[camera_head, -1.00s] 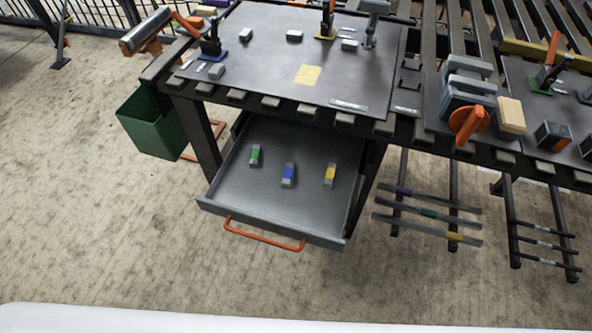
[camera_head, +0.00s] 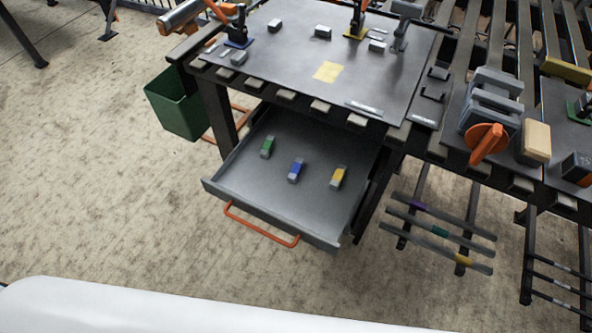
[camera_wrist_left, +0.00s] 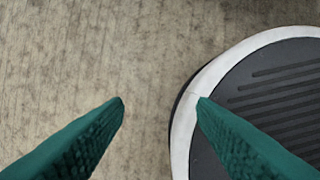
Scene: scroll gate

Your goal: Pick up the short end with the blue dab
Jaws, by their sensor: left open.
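The short end with the blue dab (camera_head: 296,170) is a small grey block with a blue band. It lies in the open drawer (camera_head: 240,185), between a short end with a green dab (camera_head: 267,147) and one with a yellow dab (camera_head: 339,177). The three lie apart from each other. My left gripper (camera_wrist_left: 160,102) shows only in the left wrist view, as two green fingers spread apart with nothing between them. Bare floor and part of my own base show below it. My right gripper is in neither view.
The drawer has an orange handle (camera_head: 260,226) and hangs under the grey workbench (camera_head: 290,60). A green bin (camera_head: 178,103) is at its left. Long bars with coloured bands (camera_head: 438,232) rest on a rack at the right. The floor before the drawer is clear.

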